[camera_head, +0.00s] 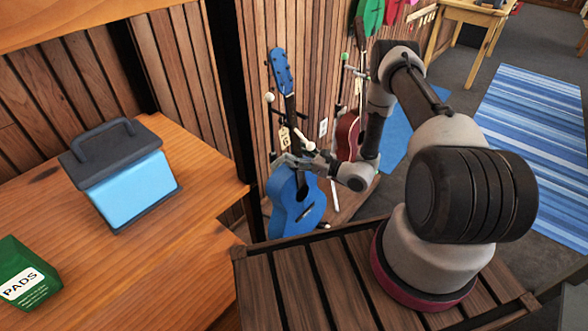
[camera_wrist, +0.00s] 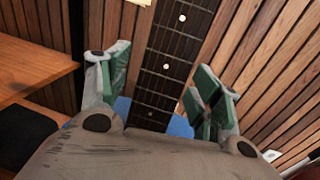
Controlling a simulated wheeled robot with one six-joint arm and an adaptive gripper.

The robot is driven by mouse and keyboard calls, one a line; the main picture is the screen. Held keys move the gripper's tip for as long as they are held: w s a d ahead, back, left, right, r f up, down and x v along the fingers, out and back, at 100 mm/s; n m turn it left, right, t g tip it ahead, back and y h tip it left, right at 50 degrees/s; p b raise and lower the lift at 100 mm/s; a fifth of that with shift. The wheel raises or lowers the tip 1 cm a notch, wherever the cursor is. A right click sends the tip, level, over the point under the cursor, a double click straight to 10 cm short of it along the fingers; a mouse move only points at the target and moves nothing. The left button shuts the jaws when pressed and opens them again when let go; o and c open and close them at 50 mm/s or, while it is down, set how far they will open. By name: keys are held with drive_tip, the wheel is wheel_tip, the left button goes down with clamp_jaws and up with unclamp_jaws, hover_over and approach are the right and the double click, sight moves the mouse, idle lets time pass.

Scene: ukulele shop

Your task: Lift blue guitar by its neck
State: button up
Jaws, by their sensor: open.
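The blue guitar (camera_head: 296,210) stands upright against the wood-slat wall, its blue headstock at the top and its dark neck (camera_head: 290,108) below. My gripper (camera_head: 292,152) is at the lower part of the neck, just above the body. In the wrist view the dark fretted neck (camera_wrist: 172,62) runs between the two green-padded fingers of my gripper (camera_wrist: 162,88). The fingers are open, one on each side, with visible gaps to the neck. A bit of blue body (camera_wrist: 181,127) shows below; the palm hides the rest.
A wooden counter (camera_head: 190,275) at left holds a blue box with a dark handled lid (camera_head: 135,190) and a green PADS box (camera_head: 28,275). A dark red guitar (camera_head: 347,137) stands right of the blue one. A striped blue rug (camera_head: 535,120) lies at right.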

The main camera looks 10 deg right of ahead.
sight(296, 138)
clamp_jaws()
drive_tip(key=shift+r, duration=0.1)
idle(0.4)
drive_tip(key=shift+s+d+r, duration=0.1)
drive_tip(key=shift+r, duration=0.3)
wheel_tip(296, 138, up, 6)
drive_tip(key=shift+f, duration=0.1)
drive_tip(key=shift+s+d+r, duration=0.15)
drive_tip(key=shift+s+r, duration=0.05)
drive_tip(key=shift+s, duration=0.05)
drive_tip(key=s+a+v, duration=0.2)
drive_tip(key=v, duration=1.7)
drive_tip(key=shift+s+a, duration=0.1)
